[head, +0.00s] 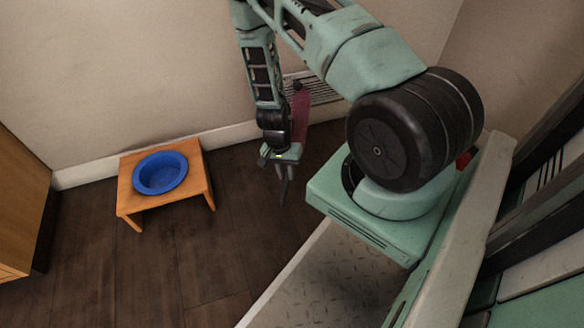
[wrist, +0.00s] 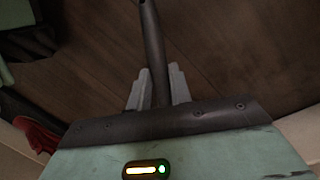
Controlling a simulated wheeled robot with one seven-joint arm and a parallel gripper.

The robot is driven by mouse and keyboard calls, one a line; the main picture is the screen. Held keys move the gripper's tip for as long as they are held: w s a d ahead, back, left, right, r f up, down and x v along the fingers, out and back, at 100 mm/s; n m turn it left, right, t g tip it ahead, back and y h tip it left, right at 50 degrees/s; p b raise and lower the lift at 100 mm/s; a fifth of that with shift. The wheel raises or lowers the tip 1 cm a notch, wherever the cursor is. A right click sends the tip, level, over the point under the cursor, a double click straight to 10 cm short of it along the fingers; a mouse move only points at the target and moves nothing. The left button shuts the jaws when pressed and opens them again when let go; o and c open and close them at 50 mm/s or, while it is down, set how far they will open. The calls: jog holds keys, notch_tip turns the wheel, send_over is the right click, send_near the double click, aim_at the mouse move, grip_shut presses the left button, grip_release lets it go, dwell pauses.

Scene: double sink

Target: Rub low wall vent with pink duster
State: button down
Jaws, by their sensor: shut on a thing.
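The low wall vent (head: 322,90) is a pale slatted grille on the back wall, just above the baseboard, partly hidden behind my arm and the duster. The pink duster (head: 300,116) shows its dull pink head upright beside my wrist, overlapping the vent's left part in the head view. Whether it touches the vent I cannot tell. My gripper (head: 282,180) points down over the floor, shut on the duster's dark handle. In the wrist view the handle (wrist: 151,45) runs between the two grey fingers (wrist: 154,88); the pink head is not clearly seen there.
A small wooden stand (head: 207,187) holding a blue bowl (head: 160,173) is on the floor at left, against the wall. A wooden cabinet (head: 18,200) stands at the left edge. The dark wooden floor (head: 190,262) between is clear. A red item (wrist: 38,136) shows at the wrist view's left.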

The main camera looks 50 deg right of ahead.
jog(key=shift+w+a+p, duration=0.55)
jog(key=shift+w+a, duration=0.1)
jog(key=shift+a, duration=0.4)
jog(key=shift+w+a+p, duration=0.55)
jog(key=shift+w+a, duration=0.1)
jog(key=shift+a, duration=0.4)
jog(key=shift+w+a+p, duration=0.55)
jog(key=shift+w+a, duration=0.1)
jog(key=shift+a, duration=0.4)
jog(key=shift+s, duration=0.1)
jog(key=shift+s+a+p, duration=0.15)
jog(key=shift+s+a, duration=0.35)
jog(key=shift+s, duration=0.35)
jog(key=shift+s+a+p, duration=0.2)
jog(key=shift+s+a, duration=0.35)
jog(key=shift+s, duration=0.25)
jog(key=shift+s+a+p, duration=0.15)
jog(key=shift+s+a, duration=0.35)
jog(key=shift+s, duration=0.35)
jog(key=shift+s+a, duration=0.4)
jog(key=shift+s, duration=0.25)
jog(key=shift+s+a, duration=0.4)
jog(key=shift+s, duration=0.2)
